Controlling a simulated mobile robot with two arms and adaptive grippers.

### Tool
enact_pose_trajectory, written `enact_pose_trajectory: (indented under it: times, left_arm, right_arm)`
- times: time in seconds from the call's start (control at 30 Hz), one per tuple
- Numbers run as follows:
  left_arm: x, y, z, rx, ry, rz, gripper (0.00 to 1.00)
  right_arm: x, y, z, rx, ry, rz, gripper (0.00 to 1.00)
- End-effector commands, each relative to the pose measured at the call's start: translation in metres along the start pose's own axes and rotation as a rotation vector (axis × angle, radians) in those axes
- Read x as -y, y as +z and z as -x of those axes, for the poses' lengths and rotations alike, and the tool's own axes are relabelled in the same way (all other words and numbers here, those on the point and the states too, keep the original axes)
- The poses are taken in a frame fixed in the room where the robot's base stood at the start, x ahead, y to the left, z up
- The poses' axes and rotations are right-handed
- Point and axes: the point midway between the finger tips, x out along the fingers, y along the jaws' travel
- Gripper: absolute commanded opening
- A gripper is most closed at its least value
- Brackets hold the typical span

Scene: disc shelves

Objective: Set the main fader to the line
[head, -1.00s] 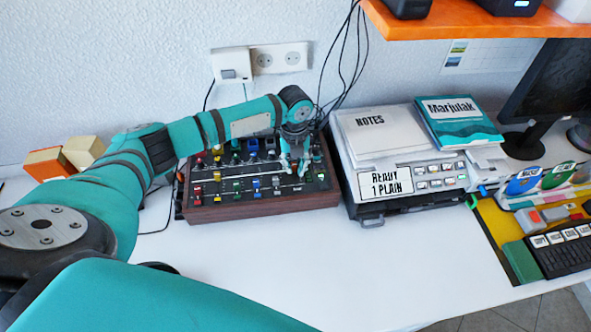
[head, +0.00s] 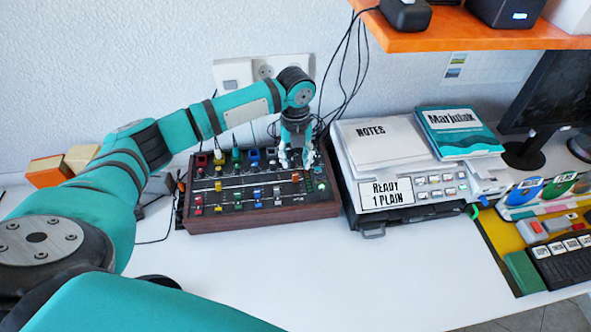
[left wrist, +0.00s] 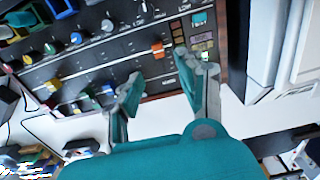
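The mixing console (head: 262,212) is a dark panel in a wooden case with coloured knobs and fader caps, and it also fills the upper part of the left wrist view (left wrist: 120,60). An orange fader cap (left wrist: 157,49) sits near the panel's right side; it looks like the main fader, but the small lettering and any target line are too small to read surely. My left gripper (head: 296,163) is above the console's right part. In the left wrist view its fingers (left wrist: 158,68) are spread with nothing between them, the orange cap just beyond their tips. My right gripper is not in view.
A grey machine (head: 385,205) reading "READY 1 PLAIN" stands close right of the console, with notes and a book (head: 458,132) on top. An orange shelf (head: 470,28) hangs above. Cables run behind. The white table (head: 330,270) in front is clear.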

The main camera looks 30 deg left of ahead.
Motion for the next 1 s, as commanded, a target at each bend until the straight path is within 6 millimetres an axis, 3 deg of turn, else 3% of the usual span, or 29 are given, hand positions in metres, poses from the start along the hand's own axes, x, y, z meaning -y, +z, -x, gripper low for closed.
enact_pose_trajectory:
  times: [0.1,0.3,1.0]
  left_arm:
    - [0.001,0.000,0.024,0.001,-0.002,0.000,0.38]
    - [0.000,0.000,0.045,0.000,0.000,0.000,0.38]
    - [0.000,0.000,0.048,-0.001,0.001,0.001,0.38]
  right_arm:
    - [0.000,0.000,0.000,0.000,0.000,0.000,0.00]
    - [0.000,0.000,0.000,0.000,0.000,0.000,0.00]
    - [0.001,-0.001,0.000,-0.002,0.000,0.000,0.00]
